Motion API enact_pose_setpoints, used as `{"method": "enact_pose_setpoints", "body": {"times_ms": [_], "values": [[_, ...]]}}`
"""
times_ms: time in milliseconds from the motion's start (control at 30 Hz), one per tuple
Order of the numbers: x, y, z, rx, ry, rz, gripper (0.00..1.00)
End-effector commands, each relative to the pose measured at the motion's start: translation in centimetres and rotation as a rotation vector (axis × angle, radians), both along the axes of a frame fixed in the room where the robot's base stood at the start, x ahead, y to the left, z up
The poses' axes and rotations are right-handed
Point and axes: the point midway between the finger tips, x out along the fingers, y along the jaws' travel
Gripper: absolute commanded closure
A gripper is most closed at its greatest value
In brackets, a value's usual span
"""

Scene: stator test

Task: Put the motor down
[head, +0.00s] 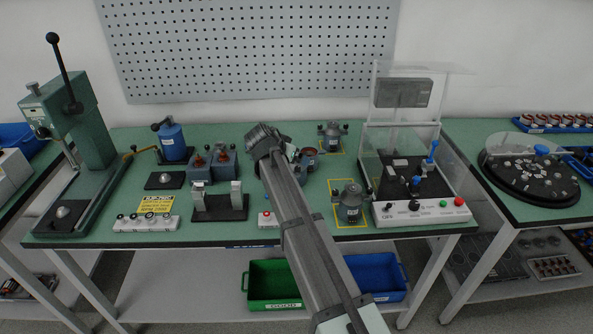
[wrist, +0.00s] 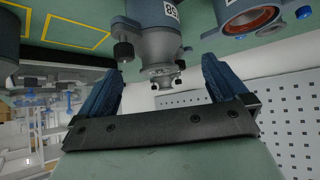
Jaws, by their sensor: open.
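In the wrist view, a grey-blue motor (wrist: 155,45) with a white number label stands between the spread fingers of my open gripper (wrist: 162,70); clear gaps show on both sides. In the head view, my gripper (head: 284,150) is low over the middle of the green bench, and the arm hides much of what is there. A dark unit with a reddish ring (head: 306,160) shows just right of it. Two grey motors stand in yellow-outlined squares, one at the back (head: 332,137) and one in front (head: 350,205).
A clear-guarded test station (head: 408,180) stands on the right of the bench (head: 280,229). A lever press (head: 72,130) stands at the left. A black fixture (head: 219,208) and red-topped units (head: 210,163) are left of the arm. In the wrist view, another motor with an orange ring (wrist: 251,18) is close by.

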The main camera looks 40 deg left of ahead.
Motion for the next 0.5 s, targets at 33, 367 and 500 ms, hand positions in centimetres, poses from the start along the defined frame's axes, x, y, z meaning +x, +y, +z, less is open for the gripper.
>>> {"method": "enact_pose_setpoints", "body": {"times_ms": [33, 367, 500], "values": [[0.2, 0.0, -0.2, 0.0, 0.0, 0.0, 0.0], [2.7, 0.3, -2.9, -0.001, 0.001, -0.001, 0.0], [3.4, 0.5, -3.7, 0.0, 0.0, 0.0, 0.0]]}}
